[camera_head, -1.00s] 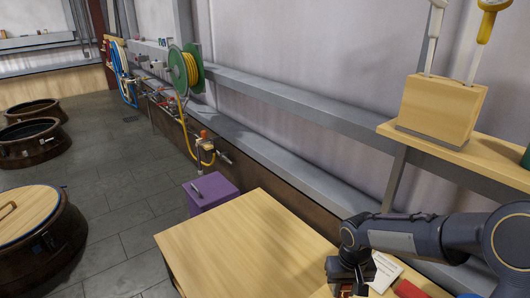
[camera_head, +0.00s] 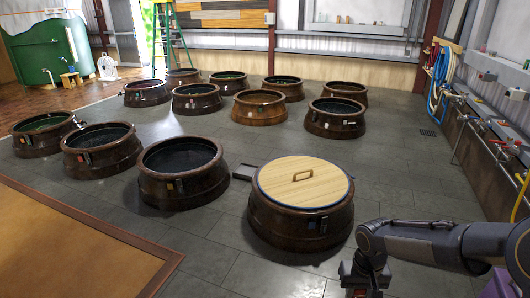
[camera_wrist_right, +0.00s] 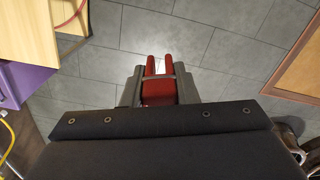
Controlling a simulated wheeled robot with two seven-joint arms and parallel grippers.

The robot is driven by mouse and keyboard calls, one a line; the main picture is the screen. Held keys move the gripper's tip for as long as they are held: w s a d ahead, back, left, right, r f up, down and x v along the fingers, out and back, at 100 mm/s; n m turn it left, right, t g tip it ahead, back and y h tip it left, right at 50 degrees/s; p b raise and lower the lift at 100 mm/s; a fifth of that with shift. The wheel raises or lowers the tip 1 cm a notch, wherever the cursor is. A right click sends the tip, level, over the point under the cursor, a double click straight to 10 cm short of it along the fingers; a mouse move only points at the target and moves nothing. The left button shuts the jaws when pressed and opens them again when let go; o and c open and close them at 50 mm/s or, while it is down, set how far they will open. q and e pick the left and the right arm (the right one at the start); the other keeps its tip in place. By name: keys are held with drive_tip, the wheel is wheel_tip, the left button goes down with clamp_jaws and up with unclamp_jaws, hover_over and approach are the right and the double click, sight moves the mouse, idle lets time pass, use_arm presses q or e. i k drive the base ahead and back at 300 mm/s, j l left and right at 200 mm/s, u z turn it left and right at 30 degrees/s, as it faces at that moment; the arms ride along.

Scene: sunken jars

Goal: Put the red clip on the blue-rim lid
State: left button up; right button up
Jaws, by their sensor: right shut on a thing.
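The lid (camera_head: 285,183) is a round pale wooden board with a handle and a thin blue rim. It lies on a brown sunken jar (camera_head: 300,228) in the middle right of the head view. My right gripper (camera_head: 362,290) is at the bottom edge, in front of and to the right of that jar, apart from the lid. In the right wrist view my right gripper (camera_wrist_right: 158,76) is shut on the red clip (camera_wrist_right: 158,92), held above the grey floor. The clip is barely visible in the head view. My left gripper is not in view.
Several open brown jars (camera_head: 180,172) stand behind and left of the lidded one. Grey tiled floor (camera_head: 410,180) is clear to the right. A purple box (camera_head: 497,284) is at bottom right. A brown mat (camera_head: 60,240) lies at left.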

sight(278, 172)
drive_tip(key=i+j+u, duration=0.35)
drive_tip(key=i, duration=0.75)
drive_tip(key=i+u, duration=0.3)
drive_tip(key=i, duration=0.85)
drive_tip(key=i+j+z, duration=0.25)
drive_tip(key=i+z, duration=0.2)
drive_tip(key=i, duration=0.45)
drive_tip(key=i+j+z, duration=0.5)
drive_tip(key=i, duration=0.35)
drive_tip(key=i+j+z, duration=0.45)
drive_tip(key=i+j, duration=0.25)
drive_tip(key=j, duration=0.25)
